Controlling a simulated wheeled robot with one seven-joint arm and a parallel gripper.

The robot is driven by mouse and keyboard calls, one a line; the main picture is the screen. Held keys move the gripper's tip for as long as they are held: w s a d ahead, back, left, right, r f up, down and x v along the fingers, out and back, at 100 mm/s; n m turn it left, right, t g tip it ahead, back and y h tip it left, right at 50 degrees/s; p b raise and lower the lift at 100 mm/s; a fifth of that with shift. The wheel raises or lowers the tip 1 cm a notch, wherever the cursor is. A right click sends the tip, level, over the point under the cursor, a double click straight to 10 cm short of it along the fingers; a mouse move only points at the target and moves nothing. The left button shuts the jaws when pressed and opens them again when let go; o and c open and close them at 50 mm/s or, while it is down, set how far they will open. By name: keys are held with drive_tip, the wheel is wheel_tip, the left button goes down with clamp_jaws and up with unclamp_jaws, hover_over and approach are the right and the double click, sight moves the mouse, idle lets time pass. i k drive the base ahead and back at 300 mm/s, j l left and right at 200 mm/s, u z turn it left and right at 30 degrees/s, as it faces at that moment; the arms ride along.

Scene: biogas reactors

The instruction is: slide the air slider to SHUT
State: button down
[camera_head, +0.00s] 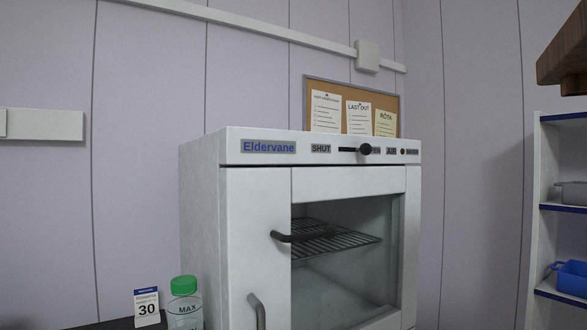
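The air slider (365,149) is a dark round knob on a dark slot (346,150) in the top front strip of the white oven-like cabinet (207,190). The knob sits toward the right of the visible slot, away from the SHUT label (320,148) on the left. It partly covers a label (376,150) just right of it, of which only the last letters show. The AIR label (392,151) is further right. My gripper is not in view.
A green-capped jar (184,306) and a date card (146,307) stand at lower left. Shelves (562,206) stand right; a brown wooden object (566,58) juts in at upper right.

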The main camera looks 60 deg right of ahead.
sight(366, 149)
drive_tip(key=z, duration=1)
drive_tip(key=k, duration=0.05)
